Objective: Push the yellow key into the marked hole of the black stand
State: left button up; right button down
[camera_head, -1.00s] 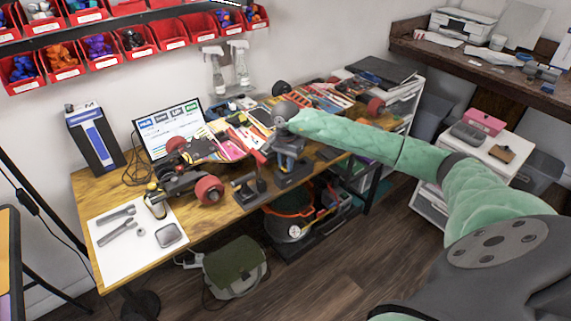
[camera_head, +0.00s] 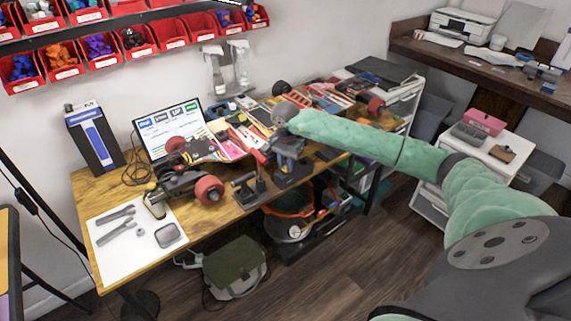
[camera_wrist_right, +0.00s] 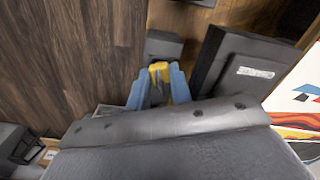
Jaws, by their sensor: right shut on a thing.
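My right gripper (camera_head: 288,160) points down at the front edge of the wooden table. Its blue fingers (camera_wrist_right: 158,84) are shut on the yellow key (camera_wrist_right: 159,70), whose end shows between the fingertips in the right wrist view. A black stand (camera_head: 293,178) is right under the gripper in the head view. In the right wrist view a small dark block (camera_wrist_right: 163,44) lies just beyond the key. A larger black block with a white label (camera_wrist_right: 232,60) is beside the fingers. The marked hole is not visible, and I cannot tell whether the key touches the stand. My left gripper is not in view.
Another black stand (camera_head: 247,193) is left of the gripper. A skateboard-like part with red wheels (camera_head: 209,190) lies farther left. Tools lie on a white sheet (camera_head: 112,246). A laptop (camera_head: 168,125) and coloured boards crowd the table behind. Open floor lies in front.

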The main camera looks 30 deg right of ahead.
jog(key=shift+f, duration=0.3)
dwell(0.4)
jog(key=c, duration=1.2)
grip_release()
jog(key=shift+r, duration=0.1)
jog(key=shift+s+d, duration=0.1)
jog(key=shift+r, duration=0.1)
jog(key=shift+w, duration=0.2)
jog(key=shift+c, duration=1.4)
jog(key=shift+o, duration=0.2)
jog(key=shift+r, duration=0.25)
